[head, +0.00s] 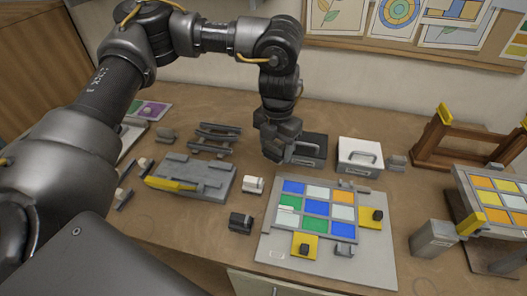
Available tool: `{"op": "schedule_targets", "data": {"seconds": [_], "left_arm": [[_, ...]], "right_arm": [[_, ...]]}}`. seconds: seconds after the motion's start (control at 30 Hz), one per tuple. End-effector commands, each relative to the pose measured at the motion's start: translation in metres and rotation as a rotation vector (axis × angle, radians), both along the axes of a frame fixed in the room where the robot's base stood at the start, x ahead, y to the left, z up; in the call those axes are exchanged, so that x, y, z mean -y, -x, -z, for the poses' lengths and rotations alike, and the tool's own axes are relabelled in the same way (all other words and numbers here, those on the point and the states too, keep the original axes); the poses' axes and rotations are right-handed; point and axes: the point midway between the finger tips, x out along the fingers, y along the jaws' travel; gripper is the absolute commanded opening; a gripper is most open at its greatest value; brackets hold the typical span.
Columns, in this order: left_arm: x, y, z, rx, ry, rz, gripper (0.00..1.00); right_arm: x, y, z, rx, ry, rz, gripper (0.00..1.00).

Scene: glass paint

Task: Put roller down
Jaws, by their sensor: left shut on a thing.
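My left gripper (279,146) reaches down from above to the back middle of the table, at the left end of a dark box with a handle (312,150). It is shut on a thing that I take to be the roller. The roller's shape is mostly hidden by the dark fingers, and I cannot tell whether it touches the table or the box. A grey rack with raised bars (215,139) stands to the left of the gripper. My right gripper is not in view.
A white box with a handle (360,157) stands right of the dark box. A grey board (275,246) bears a panel of coloured glass squares (316,208). A grey fixture with a yellow strip (205,177) lies left. A wooden frame (454,146) and a raised tile panel (497,203) stand right.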

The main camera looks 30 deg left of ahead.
Motion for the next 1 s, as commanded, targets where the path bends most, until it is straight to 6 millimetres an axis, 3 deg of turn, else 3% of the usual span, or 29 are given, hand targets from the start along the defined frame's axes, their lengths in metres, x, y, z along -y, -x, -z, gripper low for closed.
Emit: {"op": "schedule_targets", "data": {"seconds": [0.2, 0.4, 0.77, 1.0], "left_arm": [[-0.042, -0.038, 0.026, -0.006, 0.0, -0.008, 0.29], [-0.061, -0.057, 0.062, -0.004, 0.0, -0.003, 0.29], [-0.07, -0.067, 0.079, -0.001, 0.0, 0.001, 0.29], [-0.072, -0.068, 0.107, -0.003, 0.0, 0.001, 0.29]], "right_arm": [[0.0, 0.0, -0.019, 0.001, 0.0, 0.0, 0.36], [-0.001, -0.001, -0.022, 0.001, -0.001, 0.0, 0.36], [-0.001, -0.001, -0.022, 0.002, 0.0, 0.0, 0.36], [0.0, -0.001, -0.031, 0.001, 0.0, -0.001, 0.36]]}}
